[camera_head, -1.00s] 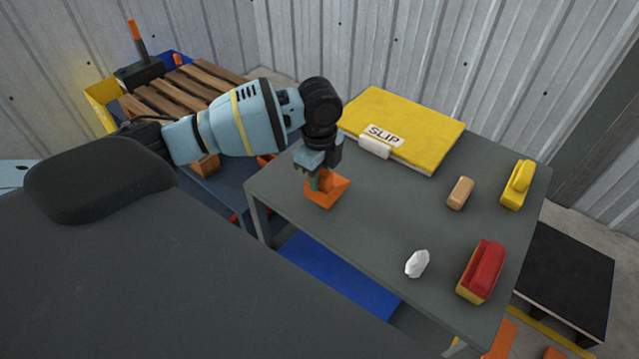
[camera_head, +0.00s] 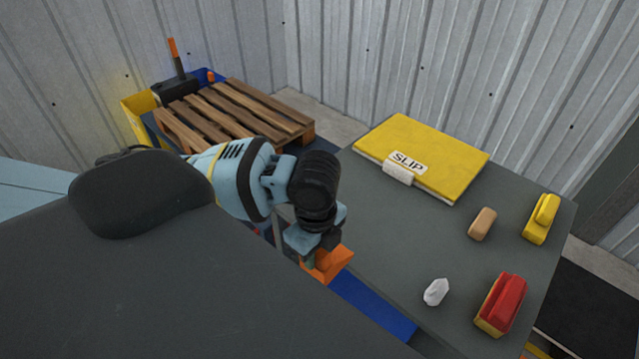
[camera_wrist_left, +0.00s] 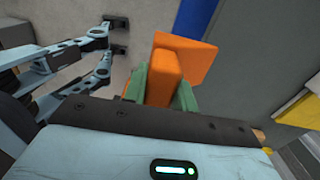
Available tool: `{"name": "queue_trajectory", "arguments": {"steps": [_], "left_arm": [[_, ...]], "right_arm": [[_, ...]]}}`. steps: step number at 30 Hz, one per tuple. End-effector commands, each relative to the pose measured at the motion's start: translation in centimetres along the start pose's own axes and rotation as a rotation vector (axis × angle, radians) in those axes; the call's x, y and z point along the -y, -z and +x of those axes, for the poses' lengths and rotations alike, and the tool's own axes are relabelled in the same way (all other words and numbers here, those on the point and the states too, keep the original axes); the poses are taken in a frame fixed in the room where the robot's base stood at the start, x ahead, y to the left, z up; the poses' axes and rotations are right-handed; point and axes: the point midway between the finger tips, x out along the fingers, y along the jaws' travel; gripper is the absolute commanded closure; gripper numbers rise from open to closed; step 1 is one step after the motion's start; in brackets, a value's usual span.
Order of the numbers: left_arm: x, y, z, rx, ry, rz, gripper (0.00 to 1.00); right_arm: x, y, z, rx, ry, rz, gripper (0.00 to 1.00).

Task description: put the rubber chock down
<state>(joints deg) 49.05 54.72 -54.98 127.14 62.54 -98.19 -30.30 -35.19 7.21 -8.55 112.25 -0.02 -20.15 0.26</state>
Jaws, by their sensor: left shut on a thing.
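The orange rubber chock (camera_head: 334,263) is held in my left gripper (camera_head: 318,254), at the near left edge of the grey table (camera_head: 395,235) in the head view. The gripper hides part of it. In the left wrist view the chock (camera_wrist_left: 196,56) is pinched between the two green finger pads of my left gripper (camera_wrist_left: 162,92). Grey floor and a blue panel show around it there. I cannot tell its height above them.
A yellow SLIP binder (camera_head: 425,155), a tan block (camera_head: 482,223), a yellow-handled block (camera_head: 541,218), a red-topped block (camera_head: 500,305) and a white lump (camera_head: 436,291) lie on the table. A wooden pallet (camera_head: 235,112) stands behind on the left. The table's middle is clear.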

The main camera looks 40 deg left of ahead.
Motion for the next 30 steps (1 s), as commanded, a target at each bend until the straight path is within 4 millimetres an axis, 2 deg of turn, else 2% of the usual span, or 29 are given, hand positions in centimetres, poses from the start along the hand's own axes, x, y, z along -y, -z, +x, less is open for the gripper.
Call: {"name": "queue_trajectory", "arguments": {"steps": [5, 8, 30], "left_arm": [[0.2, 0.1, -0.2, -0.001, 0.002, -0.037, 1.00], [0.6, 0.3, -0.6, -0.002, 0.003, -0.129, 1.00], [4.7, 3.3, -5.8, -0.003, 0.000, -1.396, 1.00]], "right_arm": [[0.0, 0.0, 0.0, 0.000, 0.000, 0.000, 0.51], [0.0, 0.0, 0.0, 0.000, 0.000, 0.000, 0.51], [0.1, 0.3, -0.1, -0.005, 0.000, 0.005, 0.51]]}}
